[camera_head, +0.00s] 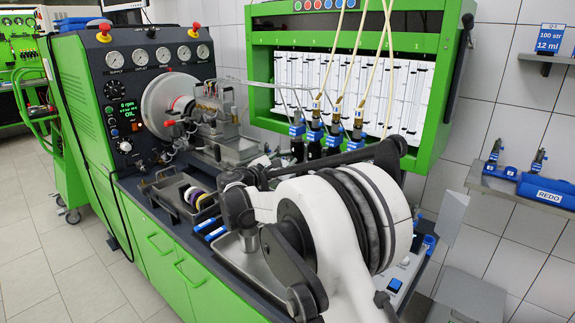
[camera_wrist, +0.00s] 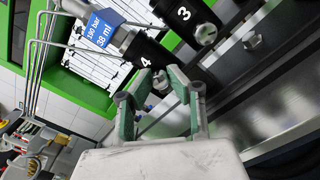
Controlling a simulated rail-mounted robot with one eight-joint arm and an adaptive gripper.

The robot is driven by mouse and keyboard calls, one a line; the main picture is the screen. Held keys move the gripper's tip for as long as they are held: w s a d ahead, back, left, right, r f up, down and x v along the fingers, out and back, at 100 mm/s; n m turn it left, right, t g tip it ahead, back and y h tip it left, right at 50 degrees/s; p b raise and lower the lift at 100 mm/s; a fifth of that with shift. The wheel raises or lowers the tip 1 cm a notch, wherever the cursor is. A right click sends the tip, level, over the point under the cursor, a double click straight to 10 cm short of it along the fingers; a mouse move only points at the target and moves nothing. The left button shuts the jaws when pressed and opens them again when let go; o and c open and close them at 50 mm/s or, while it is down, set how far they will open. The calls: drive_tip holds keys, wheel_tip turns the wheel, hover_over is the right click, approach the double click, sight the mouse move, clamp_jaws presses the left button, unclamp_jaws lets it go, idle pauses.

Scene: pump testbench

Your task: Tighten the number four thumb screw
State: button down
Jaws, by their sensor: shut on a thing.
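In the wrist view, the black cylinder marked 4 (camera_wrist: 142,58) has a blue tag reading 38 ml on its upper part. The number four thumb screw (camera_wrist: 160,80) is a metal knob at the cylinder's lower end. My gripper (camera_wrist: 160,74) has one green-padded finger on each side of this screw and is shut on it. The fingers partly cover the screw. In the head view my white and black arm hides the gripper and the screw.
Cylinder 3 (camera_wrist: 184,14) with its own thumb screw (camera_wrist: 205,34) stands close beside. In the head view, several blue-tagged injector holders (camera_head: 314,134) with hoses stand in a row. A tray (camera_head: 180,195) with coloured rings lies on the bench.

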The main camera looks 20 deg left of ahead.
drive_tip(key=m+b, duration=0.1)
drive_tip(key=m, duration=0.3)
drive_tip(key=shift+f+m+b, duration=0.1)
drive_tip(key=shift+m+b, duration=0.2)
drive_tip(key=shift+b, duration=0.1)
drive_tip(key=m+b, duration=0.1)
drive_tip(key=m, duration=0.3)
drive_tip(key=shift+m, duration=0.3)
drive_tip(key=m+b, duration=0.1)
drive_tip(key=m, duration=0.3)
drive_tip(key=shift+m+h, duration=0.3)
drive_tip(key=shift+m, duration=1.8)
drive_tip(key=shift+b, duration=0.3)
drive_tip(key=c, duration=1.6)
unclamp_jaws()
drive_tip(key=shift+c, duration=0.2)
drive_tip(key=shift+a, duration=0.1)
